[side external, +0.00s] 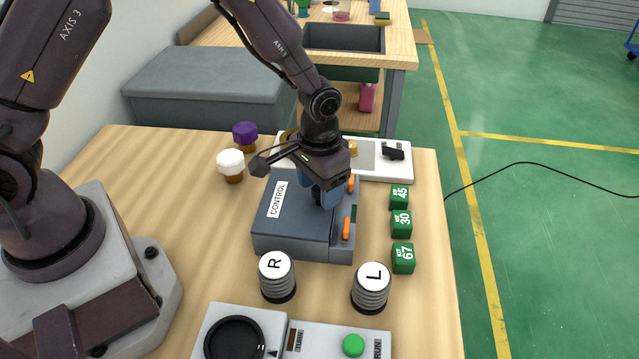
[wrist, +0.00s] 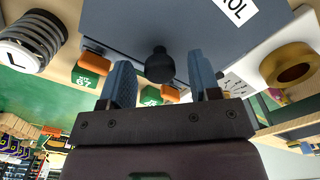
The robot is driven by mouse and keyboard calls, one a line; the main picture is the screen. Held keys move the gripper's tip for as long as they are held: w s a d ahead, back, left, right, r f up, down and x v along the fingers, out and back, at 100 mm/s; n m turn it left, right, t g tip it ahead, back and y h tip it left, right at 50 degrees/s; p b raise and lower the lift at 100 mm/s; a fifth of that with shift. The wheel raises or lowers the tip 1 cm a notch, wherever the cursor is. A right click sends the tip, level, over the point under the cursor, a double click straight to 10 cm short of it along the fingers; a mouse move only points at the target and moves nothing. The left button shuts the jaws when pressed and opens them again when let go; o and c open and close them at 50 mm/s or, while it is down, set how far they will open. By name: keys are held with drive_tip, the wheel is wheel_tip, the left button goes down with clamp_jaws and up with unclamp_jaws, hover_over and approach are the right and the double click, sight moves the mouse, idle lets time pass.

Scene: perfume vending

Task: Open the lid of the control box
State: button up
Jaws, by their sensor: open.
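The grey control box (side external: 290,243) stands on the wooden table, its lid (side external: 300,215) labelled CONTROL and lying shut. In the wrist view the box's grey face (wrist: 125,22) fills the top, and a dark round knob (wrist: 160,68) sticks out from it. My gripper (side external: 326,198) is over the right part of the box, pointing down. In the wrist view its two blue fingers (wrist: 160,75) are apart, one on each side of the knob, with gaps showing. Orange parts (side external: 346,228) sit on the box's right side. My gripper hides part of the lid.
Two ribbed cylinders, R (side external: 277,277) and L (side external: 370,288), stand in front of the box. Green numbered blocks (side external: 401,224) line its right side. White-capped (side external: 231,163) and purple-capped (side external: 245,135) bottles are behind left. A white panel (side external: 400,172) lies behind. A button panel (side external: 320,343) is in front.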

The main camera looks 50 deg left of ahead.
drive_tip(key=shift+c, duration=0.3)
clamp_jaws()
drive_tip(key=shift+r, duration=0.1)
